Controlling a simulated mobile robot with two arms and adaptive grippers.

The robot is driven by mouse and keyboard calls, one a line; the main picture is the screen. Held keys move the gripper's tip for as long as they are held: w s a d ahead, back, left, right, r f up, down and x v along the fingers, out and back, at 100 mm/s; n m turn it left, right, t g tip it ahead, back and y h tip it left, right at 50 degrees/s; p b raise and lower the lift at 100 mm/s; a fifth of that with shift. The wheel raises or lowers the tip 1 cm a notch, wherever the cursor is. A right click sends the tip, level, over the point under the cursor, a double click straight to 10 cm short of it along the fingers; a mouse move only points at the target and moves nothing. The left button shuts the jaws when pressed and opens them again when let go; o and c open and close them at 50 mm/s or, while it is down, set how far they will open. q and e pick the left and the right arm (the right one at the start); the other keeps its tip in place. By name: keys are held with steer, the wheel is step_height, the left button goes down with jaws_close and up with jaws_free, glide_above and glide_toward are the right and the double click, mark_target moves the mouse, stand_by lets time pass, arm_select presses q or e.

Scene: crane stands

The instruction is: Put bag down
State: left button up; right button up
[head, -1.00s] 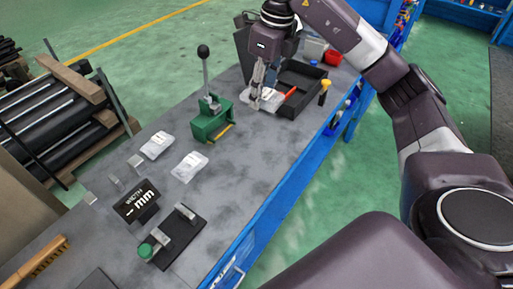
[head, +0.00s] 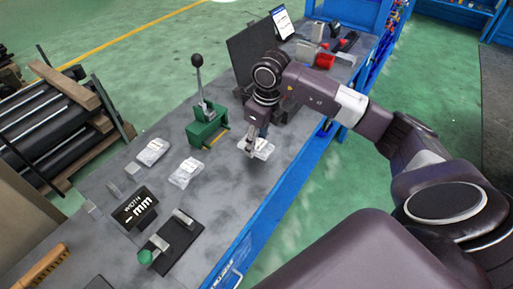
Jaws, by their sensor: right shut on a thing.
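My right gripper (head: 256,137) is shut on a clear plastic bag (head: 262,151) with pale contents. It holds the bag over the grey bench top (head: 222,220), near the front blue edge; I cannot tell whether the bag touches the surface. Two similar bags lie flat on the bench to the left, one farther left (head: 152,152) and one nearer the middle (head: 187,172). My left gripper is out of view.
A green lever press (head: 207,130) stands left of my right gripper.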

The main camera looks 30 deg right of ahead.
mark_target(256, 150)
step_height(256, 150, down, 3)
steer(key=shift+f, duration=0.15)
steer(key=shift+f, duration=0.2)
steer(key=o, duration=1.3)
steer(key=shift+o, duration=0.2)
steer(key=shift+r, duration=0.2)
steer(key=r+b, duration=0.1)
steer(key=r, duration=0.2)
steer(key=s+r, duration=0.1)
steer(key=r, duration=0.3)
steer(key=r+b, duration=0.1)
steer(key=r, duration=0.3)
steer(key=shift+s+d+b, duration=0.25)
steer(key=shift+d+b, duration=0.05)
steer(key=shift+d, duration=0.05)
steer(key=shift+s+r, duration=0.1)
steer(key=shift+r, duration=0.35)
